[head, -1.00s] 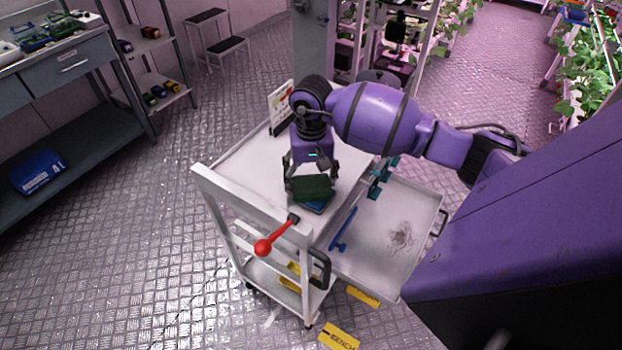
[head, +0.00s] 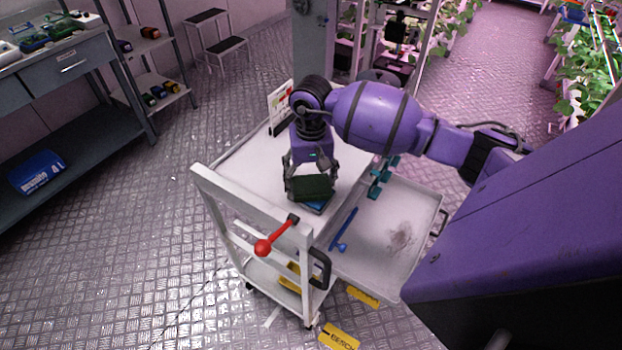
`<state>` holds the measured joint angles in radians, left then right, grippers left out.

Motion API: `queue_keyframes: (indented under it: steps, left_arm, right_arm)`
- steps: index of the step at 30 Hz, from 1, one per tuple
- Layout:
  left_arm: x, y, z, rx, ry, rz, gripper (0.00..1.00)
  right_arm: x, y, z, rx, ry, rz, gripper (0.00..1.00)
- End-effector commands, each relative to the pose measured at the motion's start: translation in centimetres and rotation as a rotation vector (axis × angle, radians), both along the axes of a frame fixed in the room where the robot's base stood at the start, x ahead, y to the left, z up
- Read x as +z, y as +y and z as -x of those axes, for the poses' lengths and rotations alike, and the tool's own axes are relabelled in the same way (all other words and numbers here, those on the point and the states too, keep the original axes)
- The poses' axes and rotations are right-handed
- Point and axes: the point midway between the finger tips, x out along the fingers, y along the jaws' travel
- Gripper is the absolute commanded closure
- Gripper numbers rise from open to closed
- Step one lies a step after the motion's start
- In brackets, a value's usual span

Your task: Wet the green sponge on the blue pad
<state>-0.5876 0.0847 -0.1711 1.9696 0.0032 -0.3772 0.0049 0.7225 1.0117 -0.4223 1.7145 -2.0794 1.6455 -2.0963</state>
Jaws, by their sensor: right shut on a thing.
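The dark green sponge (head: 311,188) is between the fingers of my right gripper (head: 312,184), which is shut on it from above. The blue pad (head: 317,207) lies on the white cart top right under the sponge; only its front edge shows. The sponge appears to rest on the pad, but I cannot tell how firmly it touches. My left gripper is not in view.
The white cart (head: 250,165) has a red-knobbed lever (head: 264,246) and a sign (head: 281,105). A side tray (head: 375,262) holds a blue tool (head: 344,230), a teal piece (head: 383,176) and a brown stain. A grey workbench (head: 85,92) stands at the left.

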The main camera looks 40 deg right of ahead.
Motion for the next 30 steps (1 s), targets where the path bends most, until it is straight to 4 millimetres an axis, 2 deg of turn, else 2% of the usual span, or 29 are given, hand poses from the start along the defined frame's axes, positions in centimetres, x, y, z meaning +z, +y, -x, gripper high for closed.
queue_keyframes:
  steps: [2,24,30]
  left_arm:
    - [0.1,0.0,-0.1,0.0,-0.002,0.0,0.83]
    - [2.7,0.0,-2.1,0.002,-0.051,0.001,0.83]
    - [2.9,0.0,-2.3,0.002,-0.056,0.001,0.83]
  right_arm:
    - [0.1,0.0,0.2,0.0,0.005,0.001,0.48]
    - [6.3,0.0,0.0,0.0,-0.002,0.001,0.48]
    - [7.0,0.0,0.0,0.0,0.001,0.0,0.48]
